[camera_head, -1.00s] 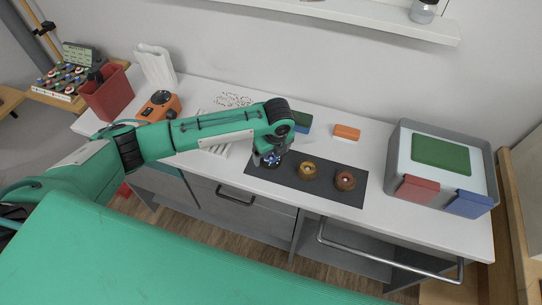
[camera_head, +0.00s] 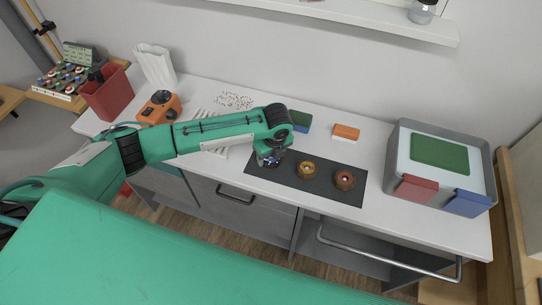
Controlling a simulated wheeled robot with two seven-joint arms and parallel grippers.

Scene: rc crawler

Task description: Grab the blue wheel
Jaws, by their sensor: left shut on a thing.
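My left gripper (camera_head: 271,158) points down over the left end of the dark mat (camera_head: 322,189) on the white counter. It is shut on the blue wheel (camera_head: 266,164), which is mostly hidden beneath the gripper; only a little dark blue shows. I cannot tell whether the wheel still touches the mat. A yellow wheel (camera_head: 306,169) and a red-brown wheel (camera_head: 344,180) lie on the mat to the right. My right gripper is not in view.
A grey bin (camera_head: 396,150) with green, red and blue parts stands at the right. An orange-and-white block (camera_head: 345,132) and a green-and-blue block (camera_head: 301,122) lie behind the mat. An orange device (camera_head: 158,107) and a red container (camera_head: 106,97) stand at the left.

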